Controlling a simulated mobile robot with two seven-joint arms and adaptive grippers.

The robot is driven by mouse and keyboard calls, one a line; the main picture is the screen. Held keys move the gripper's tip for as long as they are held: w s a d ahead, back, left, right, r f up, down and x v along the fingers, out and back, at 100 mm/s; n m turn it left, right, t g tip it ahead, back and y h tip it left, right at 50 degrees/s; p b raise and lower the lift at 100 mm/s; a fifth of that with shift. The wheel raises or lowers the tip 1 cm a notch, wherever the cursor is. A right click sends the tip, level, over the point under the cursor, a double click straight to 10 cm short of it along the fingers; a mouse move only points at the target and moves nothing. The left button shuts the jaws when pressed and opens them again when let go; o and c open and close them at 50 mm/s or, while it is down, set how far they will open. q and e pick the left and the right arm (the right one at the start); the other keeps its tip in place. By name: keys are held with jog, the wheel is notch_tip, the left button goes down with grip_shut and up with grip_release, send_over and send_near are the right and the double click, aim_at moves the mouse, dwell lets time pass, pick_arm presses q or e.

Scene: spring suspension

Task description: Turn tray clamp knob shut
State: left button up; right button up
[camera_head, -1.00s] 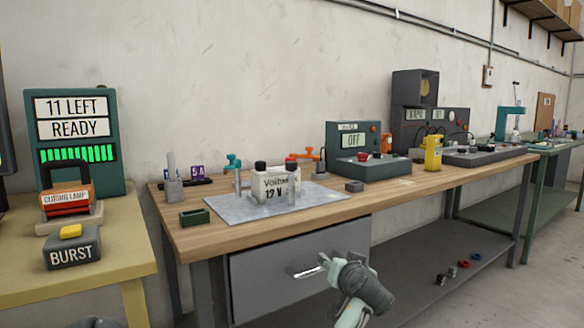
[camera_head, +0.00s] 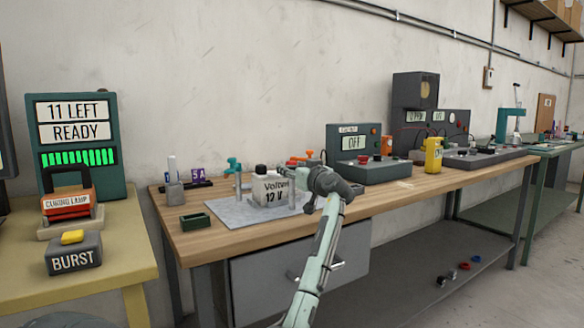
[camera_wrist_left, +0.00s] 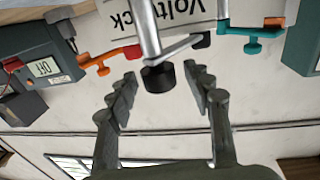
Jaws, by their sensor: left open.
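The battery (camera_head: 271,191), marked 12 V, stands on the metal tray (camera_head: 227,213) on the wooden bench. A metal post beside it ends in a dark round knob (camera_wrist_left: 158,78) in the left wrist view, with a short metal bar near it. My left gripper (camera_wrist_left: 158,80) is open, with one finger on each side of the knob. Contact cannot be told. My right gripper is not in view.
A teal clamp (camera_head: 235,163) and an orange clamp (camera_head: 302,159) are near the battery. A green box (camera_head: 195,221) lies at the front left. The charger reading OFF (camera_head: 354,143) stands close behind my wrist. The bench's right front is mostly clear.

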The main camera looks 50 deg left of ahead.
pick_arm(q)
jog(key=shift+a, duration=0.4)
grip_shut()
